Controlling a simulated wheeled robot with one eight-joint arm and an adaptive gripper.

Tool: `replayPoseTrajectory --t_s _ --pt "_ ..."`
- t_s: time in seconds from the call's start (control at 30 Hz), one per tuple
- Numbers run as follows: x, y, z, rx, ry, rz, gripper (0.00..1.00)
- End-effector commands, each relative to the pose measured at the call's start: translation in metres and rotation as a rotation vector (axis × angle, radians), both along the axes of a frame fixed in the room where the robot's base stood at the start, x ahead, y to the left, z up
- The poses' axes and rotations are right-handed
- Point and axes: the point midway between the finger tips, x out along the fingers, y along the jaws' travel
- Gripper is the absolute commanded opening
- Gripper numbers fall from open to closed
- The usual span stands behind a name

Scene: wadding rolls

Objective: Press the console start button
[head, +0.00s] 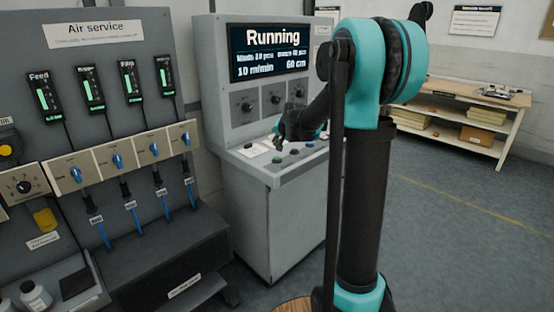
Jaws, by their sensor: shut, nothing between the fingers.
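The grey console (262,215) stands in the middle of the head view. Its screen (271,52) reads "Running", with "10 m/min" and "60 cm" below. A green button (277,160) sits near the front edge of its sloped shelf. Two darker buttons (294,152) and (309,145) lie to its right. Button labels are too small to read. My gripper (279,144) is dark, shut and empty, and points down over the shelf, just behind the green button in the picture. I cannot tell whether it touches the shelf. My arm hides the console's right side.
An air service panel (100,55) with gauges and blue valve knobs stands close on the left. Several dark knobs (248,105) sit under the screen. A wooden bench (470,95) with stacked items stands at the back right. The floor on the right is clear.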

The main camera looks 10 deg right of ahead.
Motion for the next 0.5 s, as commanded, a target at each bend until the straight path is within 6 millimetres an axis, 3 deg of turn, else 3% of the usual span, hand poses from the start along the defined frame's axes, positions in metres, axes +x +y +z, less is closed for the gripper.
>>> replayPoseTrajectory --t_s 0.2,0.5 --pt "0.000 0.000 0.016 0.000 0.000 0.000 0.00" --pt "0.000 0.000 0.018 0.000 0.000 0.000 0.00"
